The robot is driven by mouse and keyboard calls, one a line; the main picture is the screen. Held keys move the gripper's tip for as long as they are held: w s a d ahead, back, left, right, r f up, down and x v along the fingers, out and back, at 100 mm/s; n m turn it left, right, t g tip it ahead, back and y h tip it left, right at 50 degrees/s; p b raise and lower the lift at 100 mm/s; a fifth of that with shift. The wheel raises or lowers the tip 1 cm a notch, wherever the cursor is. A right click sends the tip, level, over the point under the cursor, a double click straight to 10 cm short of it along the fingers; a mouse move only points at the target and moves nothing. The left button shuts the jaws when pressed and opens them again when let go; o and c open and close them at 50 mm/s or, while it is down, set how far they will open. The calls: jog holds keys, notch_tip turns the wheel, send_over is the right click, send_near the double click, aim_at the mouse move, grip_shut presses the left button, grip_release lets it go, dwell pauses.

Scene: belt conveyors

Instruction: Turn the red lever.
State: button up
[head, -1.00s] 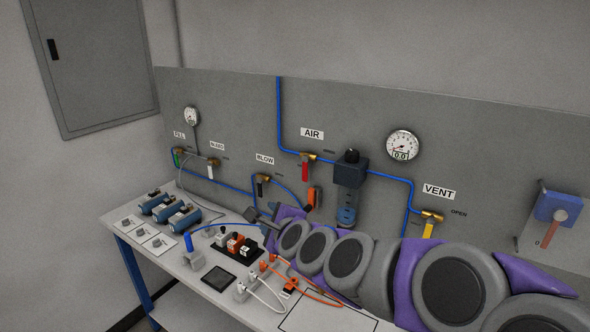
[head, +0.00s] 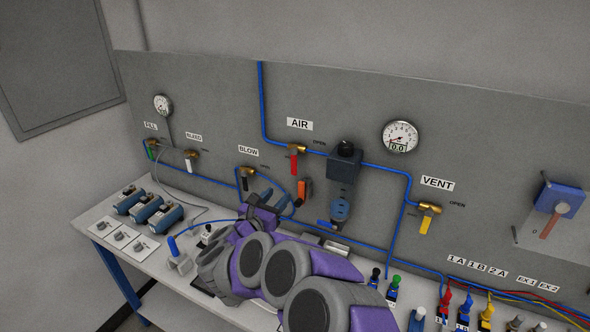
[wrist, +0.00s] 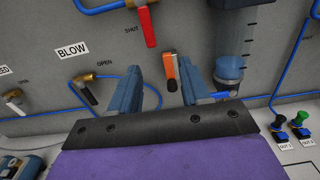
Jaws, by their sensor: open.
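The red lever (head: 293,160) hangs down from the brass valve under the AIR sign in the head view. In the wrist view the red lever (wrist: 148,27) is at the top, beyond the fingers, near the word SHUT. My gripper (head: 272,201) is below and a little left of it, close to the BLOW valve. The gripper also shows in the wrist view (wrist: 160,85), with its two blue fingers spread and nothing held. No contact with the red lever shows.
The BLOW valve's black lever (head: 244,182) is just left of my gripper. An orange-and-black piece (head: 303,190) and the blue-bowled filter (head: 340,208) are right of it. A yellow VENT lever (head: 425,224) and several coloured plugs stand further right.

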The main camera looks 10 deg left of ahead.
send_near(293, 172)
jog(key=w, duration=0.2)
jog(key=w+d, duration=0.1)
jog(key=w, duration=0.1)
jog(key=w+d, duration=0.3)
jog(key=w, duration=0.1)
jog(key=shift+d+r, duration=0.15)
jog(key=shift+w, duration=0.65)
jog(key=shift+w+a, duration=0.15)
jog(key=shift+a, duration=0.35)
jog(key=shift+w+a, duration=0.15)
jog(key=shift+a, duration=0.35)
jog(key=shift+d, duration=0.85)
jog(key=shift+c, duration=0.2)
jog(key=shift+d, duration=0.2)
jog(key=shift+c, duration=0.7)
jog(key=shift+a, duration=0.65)
grip_shut()
jog(key=shift+d, duration=0.2)
